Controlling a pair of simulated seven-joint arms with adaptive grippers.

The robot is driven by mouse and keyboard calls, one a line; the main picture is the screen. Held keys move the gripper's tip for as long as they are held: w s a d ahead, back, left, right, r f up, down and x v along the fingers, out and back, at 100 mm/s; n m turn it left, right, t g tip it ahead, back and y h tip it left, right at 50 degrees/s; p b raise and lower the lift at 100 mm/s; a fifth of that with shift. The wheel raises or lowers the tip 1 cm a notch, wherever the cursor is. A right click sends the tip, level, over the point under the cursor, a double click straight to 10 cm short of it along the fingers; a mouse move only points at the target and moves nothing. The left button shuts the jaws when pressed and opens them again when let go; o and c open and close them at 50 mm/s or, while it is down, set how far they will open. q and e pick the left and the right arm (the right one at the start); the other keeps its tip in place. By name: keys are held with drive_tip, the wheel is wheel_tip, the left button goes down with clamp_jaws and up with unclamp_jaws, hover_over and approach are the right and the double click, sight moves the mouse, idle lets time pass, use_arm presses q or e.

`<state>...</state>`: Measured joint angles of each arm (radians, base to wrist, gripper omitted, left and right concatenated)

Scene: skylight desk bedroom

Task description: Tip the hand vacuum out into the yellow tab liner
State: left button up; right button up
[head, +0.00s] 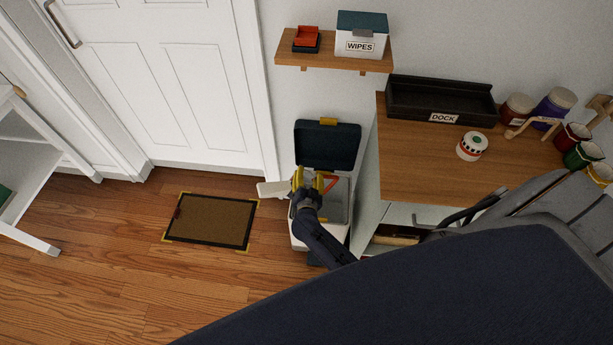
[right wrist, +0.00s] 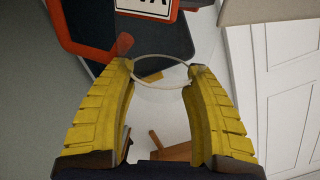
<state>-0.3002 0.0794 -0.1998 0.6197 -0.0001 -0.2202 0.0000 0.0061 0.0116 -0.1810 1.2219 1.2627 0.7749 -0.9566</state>
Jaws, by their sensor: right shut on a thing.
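The yellow tab liner is a pale bin (head: 303,244) on the floor. Its dark lid (head: 328,146) stands open against the wall, with a yellow tab on top. My right gripper (head: 308,180), with yellow fingers, is over the bin's opening. It is shut on the hand vacuum, mostly hidden behind the fingers in the head view. A pale flat part (head: 273,188) sticks out to the left of the gripper. In the right wrist view, a clear round rim (right wrist: 160,83) sits between the fingertips. I cannot tell what is inside the bin. My left gripper is not in view.
A shelf (head: 290,55) with a WIPES box (head: 361,35) hangs above. A doormat (head: 212,220) and open floor lie left.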

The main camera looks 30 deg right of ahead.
drive_tip(key=shift+d+m+y, duration=0.3)
drive_tip(key=shift+m+y, duration=0.2)
drive_tip(key=shift+m, duration=0.2)
drive_tip(key=shift+s+d+f+m+g+y, duration=0.15)
drive_tip(key=shift+d+f+m+y, duration=0.15)
drive_tip(key=shift+m, duration=0.3)
drive_tip(key=shift+d+f+m+g+y, duration=0.15)
drive_tip(key=shift+d+f+m+y, duration=0.15)
drive_tip(key=shift+m, duration=0.3)
drive_tip(key=m+y, duration=0.1)
drive_tip(key=d+f+m, duration=0.1)
drive_tip(key=shift+s+m+y, duration=0.1)
drive_tip(key=shift+m+y, duration=0.2)
drive_tip(key=shift+y, duration=0.1)
drive_tip(key=shift+d+f+m+y, duration=0.4)
drive_tip(key=shift+m+y, duration=0.1)
drive_tip(key=shift+m, duration=0.2)
drive_tip(key=shift+s+d+f+m+y, duration=0.1)
drive_tip(key=shift+d+f+m+y, duration=0.2)
drive_tip(key=shift+f+m+y, duration=0.5)
drive_tip(key=shift+d+f+m+y, duration=0.25)
drive_tip(key=shift+f+m+y, duration=0.3)
drive_tip(key=shift+m, duration=0.35)
drive_tip(key=shift+f, duration=0.1)
